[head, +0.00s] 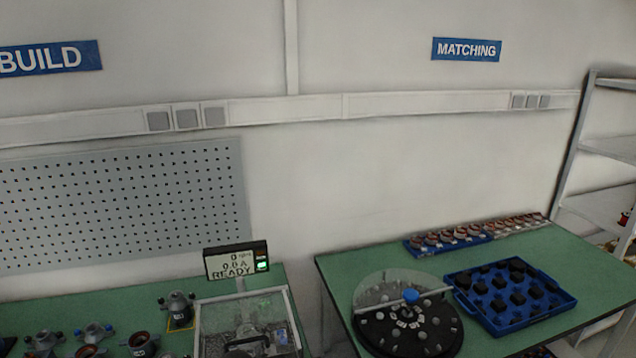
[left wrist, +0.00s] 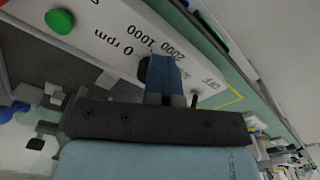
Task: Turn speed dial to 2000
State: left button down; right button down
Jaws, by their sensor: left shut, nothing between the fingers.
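In the left wrist view a white control panel (left wrist: 88,14) carries the printed marks "0 rpm", "1000", "2000" and "OFF". A dark rounded piece (left wrist: 143,70), which looks like the speed dial, shows beside the blue fingertips of my left gripper (left wrist: 166,72). The fingers are together with nothing between them, and they hide much of that piece. I cannot tell whether they touch it or where it points. In the head view the display (head: 236,262) reads 0 rpm, 0.0 A and READY. My right gripper is in neither view.
A green button (left wrist: 59,20) sits on the panel near the printed scale. In the head view a clear-walled test box (head: 245,322) stands below the display, with motor parts (head: 95,333) to its left. The right table holds a round carousel (head: 405,328) and a blue tray (head: 512,298).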

pick_arm(q)
jog(key=shift+s+a+f, duration=0.35)
jog(key=shift+s+f, duration=0.4)
jog(key=shift+f, duration=0.1)
jog(key=shift+s+d, duration=0.15)
jog(key=shift+s, duration=0.1)
jog(key=shift+r, duration=0.15)
jog(key=r, duration=0.5)
jog(key=shift+w+d+r, duration=0.15)
jog(key=shift+w+r, duration=0.1)
jog(key=shift+r, duration=0.4)
jog(key=shift+w, duration=0.1)
